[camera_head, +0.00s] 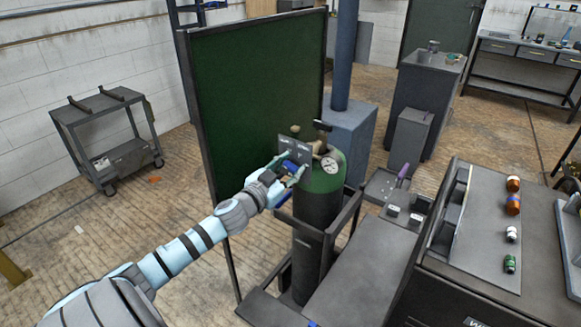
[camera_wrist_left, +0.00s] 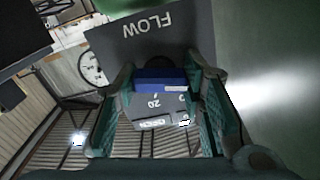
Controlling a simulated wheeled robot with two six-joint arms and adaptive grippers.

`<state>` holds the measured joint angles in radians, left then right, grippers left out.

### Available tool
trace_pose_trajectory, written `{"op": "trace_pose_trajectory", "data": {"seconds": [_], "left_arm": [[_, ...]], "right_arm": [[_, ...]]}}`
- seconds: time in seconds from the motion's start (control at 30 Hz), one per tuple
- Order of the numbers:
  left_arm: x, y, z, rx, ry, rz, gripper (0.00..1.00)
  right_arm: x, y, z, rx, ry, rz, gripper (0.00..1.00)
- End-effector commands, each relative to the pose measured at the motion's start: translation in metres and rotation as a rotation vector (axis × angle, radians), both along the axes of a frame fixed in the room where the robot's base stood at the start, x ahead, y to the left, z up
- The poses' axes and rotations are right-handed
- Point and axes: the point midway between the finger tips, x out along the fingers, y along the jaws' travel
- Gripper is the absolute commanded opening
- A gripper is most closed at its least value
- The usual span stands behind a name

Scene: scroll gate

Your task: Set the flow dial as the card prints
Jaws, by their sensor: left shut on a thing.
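The flow dial has a blue knob (camera_wrist_left: 160,79) on a grey plate (camera_wrist_left: 125,42) printed "FLOW", upside down in the left wrist view. A "20" and other small marks show below the knob; the full scale is hidden. In the head view the grey plate (camera_head: 303,149) is beside the green-topped gas cylinder (camera_head: 325,183). My left gripper (camera_head: 291,170) reaches the plate, and its fingers (camera_wrist_left: 160,88) are shut on the blue knob, one on each side. I cannot make out a readable card. My right gripper is not in view.
A round white gauge (camera_head: 330,165) sits on the cylinder, close to my left gripper. A dark green panel (camera_head: 255,95) stands behind. A bench (camera_head: 480,240) with several small bottles is at the right, and a cart (camera_head: 105,135) at the left. Floor is open left of my arm.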

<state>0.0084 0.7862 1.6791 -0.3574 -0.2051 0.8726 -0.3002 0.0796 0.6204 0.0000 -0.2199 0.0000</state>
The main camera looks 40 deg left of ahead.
Motion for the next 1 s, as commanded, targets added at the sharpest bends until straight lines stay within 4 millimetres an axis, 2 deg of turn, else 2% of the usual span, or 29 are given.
{"op": "trace_pose_trajectory", "data": {"seconds": [0.37,1.0], "left_arm": [[0.000,0.000,0.000,0.130,0.015,0.001,0.08],[0.000,-0.001,0.000,0.663,0.074,0.001,0.08]], "right_arm": [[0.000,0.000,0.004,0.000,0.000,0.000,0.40],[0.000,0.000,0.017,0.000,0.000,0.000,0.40]]}}
